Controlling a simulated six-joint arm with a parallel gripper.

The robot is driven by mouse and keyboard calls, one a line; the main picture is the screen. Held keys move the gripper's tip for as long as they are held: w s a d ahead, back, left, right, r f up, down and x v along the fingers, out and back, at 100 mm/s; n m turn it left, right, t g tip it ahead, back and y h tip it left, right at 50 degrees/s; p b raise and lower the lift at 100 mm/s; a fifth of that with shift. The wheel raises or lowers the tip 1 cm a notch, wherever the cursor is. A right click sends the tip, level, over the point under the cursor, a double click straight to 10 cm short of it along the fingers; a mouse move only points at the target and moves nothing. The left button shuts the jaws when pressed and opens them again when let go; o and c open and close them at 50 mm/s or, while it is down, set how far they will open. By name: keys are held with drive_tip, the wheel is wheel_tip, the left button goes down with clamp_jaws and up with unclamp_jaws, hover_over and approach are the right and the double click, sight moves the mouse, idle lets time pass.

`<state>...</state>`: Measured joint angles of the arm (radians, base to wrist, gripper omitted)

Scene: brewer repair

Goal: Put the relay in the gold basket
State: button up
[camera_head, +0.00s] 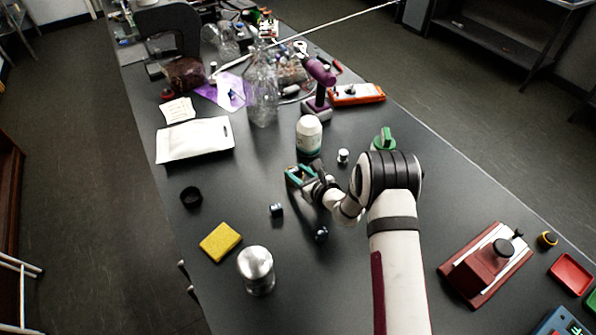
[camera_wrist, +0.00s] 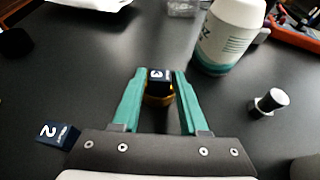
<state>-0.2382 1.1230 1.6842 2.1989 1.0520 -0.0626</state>
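That cube sits on or in a small gold piece (camera_wrist: 158,96), between or just beyond the fingertips; I cannot tell the exact depth. I cannot tell for sure which of these is the relay, nor whether the gold piece is the basket. In the head view my gripper (camera_head: 298,174) is low over the table.
A white bottle (camera_head: 309,137) stands just beyond my gripper, with a small silver-topped knob (camera_head: 343,156) to its right. The table's far end is cluttered.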

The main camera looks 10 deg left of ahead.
drive_tip(key=o, duration=0.4)
drive_tip(key=shift+c, duration=0.2)
drive_tip(key=shift+r, duration=0.1)
wheel_tip(320, 180, up, 7)
drive_tip(key=shift+f, duration=0.1)
idle(0.4)
